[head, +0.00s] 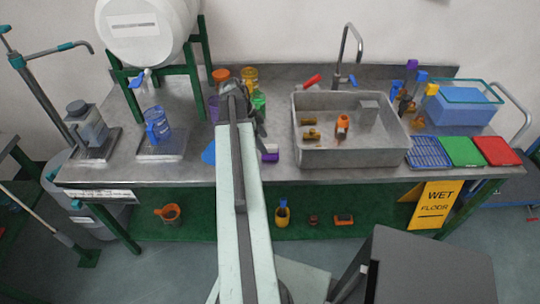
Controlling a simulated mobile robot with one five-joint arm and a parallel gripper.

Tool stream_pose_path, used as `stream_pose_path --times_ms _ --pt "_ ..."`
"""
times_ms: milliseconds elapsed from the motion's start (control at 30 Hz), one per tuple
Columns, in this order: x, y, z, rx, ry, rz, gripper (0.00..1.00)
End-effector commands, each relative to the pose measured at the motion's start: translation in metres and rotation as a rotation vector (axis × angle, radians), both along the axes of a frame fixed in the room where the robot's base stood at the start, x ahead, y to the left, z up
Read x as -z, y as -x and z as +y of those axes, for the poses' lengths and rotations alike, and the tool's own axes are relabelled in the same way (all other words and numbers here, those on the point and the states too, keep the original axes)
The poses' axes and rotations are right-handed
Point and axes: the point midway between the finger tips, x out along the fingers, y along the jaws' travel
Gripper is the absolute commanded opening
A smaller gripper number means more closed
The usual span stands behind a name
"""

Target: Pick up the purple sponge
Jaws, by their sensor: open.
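The purple sponge (270,156) lies on the steel counter near its front edge, just right of my arm. It has a pale layer on top and a purple layer below, and my arm may hide its left end. My gripper (259,130) is at the far end of my arm, over the counter behind and slightly left of the sponge. It is open and apart from the sponge. My own arm hides much of it, so the fingers are hard to make out.
A steel sink (345,158) with several small items stands to the right. Orange, yellow and green containers (250,77) crowd behind my gripper. A blue item (209,153) lies left of my arm. A blue jug (157,123) stands farther left, below a white tank (146,30).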

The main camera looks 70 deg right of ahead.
Motion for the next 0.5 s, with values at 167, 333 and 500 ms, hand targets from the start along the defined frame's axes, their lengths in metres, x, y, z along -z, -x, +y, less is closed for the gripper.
stream_pose_path --times_ms 167,333,500 --pt "0.02 0.006 -0.002 -0.002 -0.001 0.0 0.69" --pt "0.028 0.01 -0.005 -0.002 -0.001 -0.001 0.69" --pt "0.056 0.023 -0.012 -0.003 -0.001 -0.001 0.69"
